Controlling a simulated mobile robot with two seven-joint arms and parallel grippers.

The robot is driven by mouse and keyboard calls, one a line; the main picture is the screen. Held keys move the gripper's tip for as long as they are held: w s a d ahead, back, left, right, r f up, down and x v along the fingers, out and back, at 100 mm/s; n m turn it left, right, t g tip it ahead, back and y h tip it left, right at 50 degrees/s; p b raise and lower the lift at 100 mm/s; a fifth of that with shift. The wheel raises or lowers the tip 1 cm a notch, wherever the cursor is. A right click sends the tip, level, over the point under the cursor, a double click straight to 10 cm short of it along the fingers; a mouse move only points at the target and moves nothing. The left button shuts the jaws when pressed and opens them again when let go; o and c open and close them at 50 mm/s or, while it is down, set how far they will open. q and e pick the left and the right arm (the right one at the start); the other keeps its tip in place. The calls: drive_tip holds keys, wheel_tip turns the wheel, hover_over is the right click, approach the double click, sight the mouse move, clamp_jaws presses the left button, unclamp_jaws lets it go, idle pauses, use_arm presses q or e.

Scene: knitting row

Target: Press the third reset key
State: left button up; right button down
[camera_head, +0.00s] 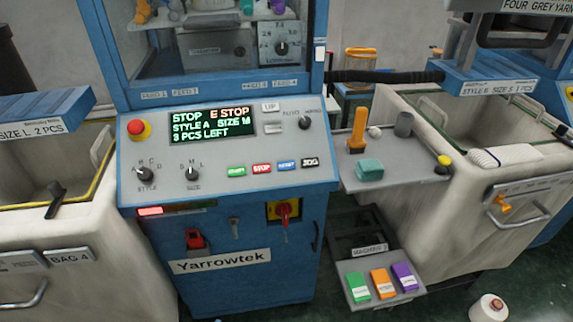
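A blue key (287,164) is third from the left in a short row on the sloped panel of the blue Yarrowtek machine; its label is too small to read surely. Left of it are a green key (236,171) and a red key (262,168), and right of it a black key (310,161). Above the row, the lit screen (213,124) reads STOP, E STOP, STYLE A, a size and 3 PCS LEFT. Neither of my grippers shows, and nothing covers the keys.
A red mushroom button (136,127) on a yellow base is at the panel's left. Two knobs (145,174) (191,173) sit below the screen. A grey side shelf (400,177) with an orange-handled tool (357,130) stands right. A yarn cone (489,308) is on the floor.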

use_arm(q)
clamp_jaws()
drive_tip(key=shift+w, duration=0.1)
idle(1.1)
